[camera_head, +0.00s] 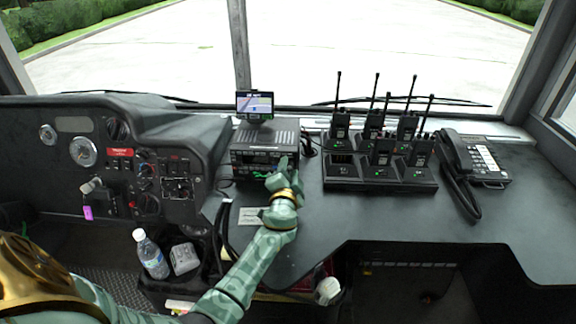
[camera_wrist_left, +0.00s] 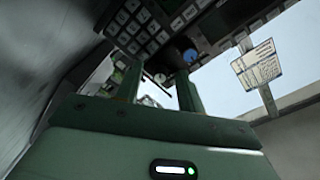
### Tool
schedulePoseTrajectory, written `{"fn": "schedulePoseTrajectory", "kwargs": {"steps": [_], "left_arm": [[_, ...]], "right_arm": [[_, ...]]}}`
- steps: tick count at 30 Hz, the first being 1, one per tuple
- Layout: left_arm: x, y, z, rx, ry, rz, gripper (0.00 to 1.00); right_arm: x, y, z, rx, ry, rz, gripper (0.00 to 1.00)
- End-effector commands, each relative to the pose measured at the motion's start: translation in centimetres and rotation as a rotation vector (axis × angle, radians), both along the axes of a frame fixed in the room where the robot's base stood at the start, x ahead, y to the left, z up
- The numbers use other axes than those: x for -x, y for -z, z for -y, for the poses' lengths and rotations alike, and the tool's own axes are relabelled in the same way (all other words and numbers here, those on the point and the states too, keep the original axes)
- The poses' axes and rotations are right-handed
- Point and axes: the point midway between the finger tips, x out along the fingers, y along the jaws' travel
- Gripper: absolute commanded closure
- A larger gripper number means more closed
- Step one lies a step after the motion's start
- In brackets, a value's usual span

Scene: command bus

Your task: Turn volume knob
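The radio unit (camera_head: 262,153) is a dark box with rows of buttons on its front, standing on the dash under a small screen. My left gripper (camera_head: 286,166) is at the right part of its front and hides some of it. In the left wrist view, the two green fingers (camera_wrist_left: 160,74) stand apart with a gap between them. A round knob with a blue face (camera_wrist_left: 191,56) shows just beyond the right fingertip. A small pale round part (camera_wrist_left: 160,78) shows in the gap. I cannot tell which is the volume knob, or whether a finger touches either. My right gripper is out of view.
A charger rack (camera_head: 350,172) with several handheld radios stands right of the radio unit. A telephone handset (camera_head: 457,152) with a keypad is farther right. A water bottle (camera_head: 151,254) stands in a bin below the dash. The counter in front of the rack is clear.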

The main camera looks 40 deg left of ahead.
Motion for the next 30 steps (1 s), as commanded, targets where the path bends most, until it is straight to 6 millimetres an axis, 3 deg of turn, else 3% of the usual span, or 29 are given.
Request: {"fn": "schedulePoseTrajectory", "kwargs": {"steps": [5, 9, 10, 20, 30], "left_arm": [[0.00, 0.03, 0.01, 0.000, 0.000, 0.000, 0.61], [0.01, 0.02, 0.01, 0.000, 0.000, 0.000, 0.97], [0.00, 0.03, 0.01, 0.000, 0.000, 0.000, 1.00], [0.00, 0.02, 0.00, -0.022, 0.000, -0.014, 1.00], [-0.03, -0.06, 0.08, -0.191, 0.003, -0.117, 1.00]], "right_arm": [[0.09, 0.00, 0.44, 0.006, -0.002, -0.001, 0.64], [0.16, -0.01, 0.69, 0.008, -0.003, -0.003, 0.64], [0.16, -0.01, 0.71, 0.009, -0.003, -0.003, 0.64], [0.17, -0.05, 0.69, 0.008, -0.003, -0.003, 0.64], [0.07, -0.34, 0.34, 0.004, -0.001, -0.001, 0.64]]}}
